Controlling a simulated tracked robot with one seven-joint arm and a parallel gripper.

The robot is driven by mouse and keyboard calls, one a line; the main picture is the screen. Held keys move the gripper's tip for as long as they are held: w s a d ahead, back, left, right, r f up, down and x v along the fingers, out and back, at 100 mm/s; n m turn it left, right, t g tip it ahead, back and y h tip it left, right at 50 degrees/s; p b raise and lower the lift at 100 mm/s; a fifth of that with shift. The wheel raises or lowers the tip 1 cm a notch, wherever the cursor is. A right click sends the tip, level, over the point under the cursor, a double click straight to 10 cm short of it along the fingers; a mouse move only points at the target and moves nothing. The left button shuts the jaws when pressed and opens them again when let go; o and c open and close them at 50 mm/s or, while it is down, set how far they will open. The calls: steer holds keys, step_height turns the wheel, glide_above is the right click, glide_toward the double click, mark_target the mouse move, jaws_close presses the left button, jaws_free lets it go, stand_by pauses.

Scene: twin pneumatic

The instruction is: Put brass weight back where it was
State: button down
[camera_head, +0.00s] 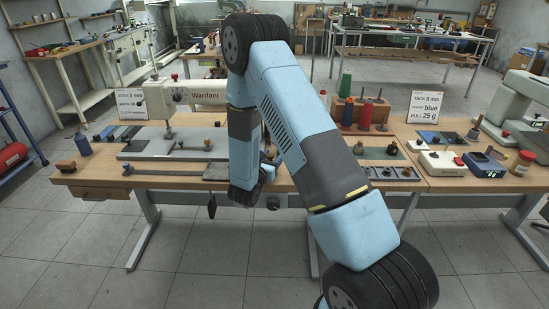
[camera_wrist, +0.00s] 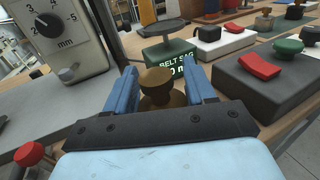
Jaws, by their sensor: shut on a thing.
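The brass weight (camera_wrist: 157,84), a brown-gold piece with a round knob top, is between the two blue fingers of my gripper (camera_wrist: 161,72) in the wrist view. My gripper is shut on it. The lower part of the weight is partly hidden by my gripper, so I cannot tell whether it touches a surface. Just beyond it stands a dark green gauge (camera_wrist: 168,50) with a flat pan on top and a display reading "BELT SAG". In the head view my arm hides the gripper and the weight.
In the wrist view a dial gauge in mm (camera_wrist: 62,35) stands at left, and a grey box with a red switch (camera_wrist: 262,72) at right. A red knob (camera_wrist: 29,153) is at lower left. The head view shows a sewing machine (camera_head: 195,95) and a thread stand (camera_head: 361,112) on the bench.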

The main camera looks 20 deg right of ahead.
steer(key=shift+r, duration=0.1)
steer(key=shift+c, duration=1.9)
jaws_free()
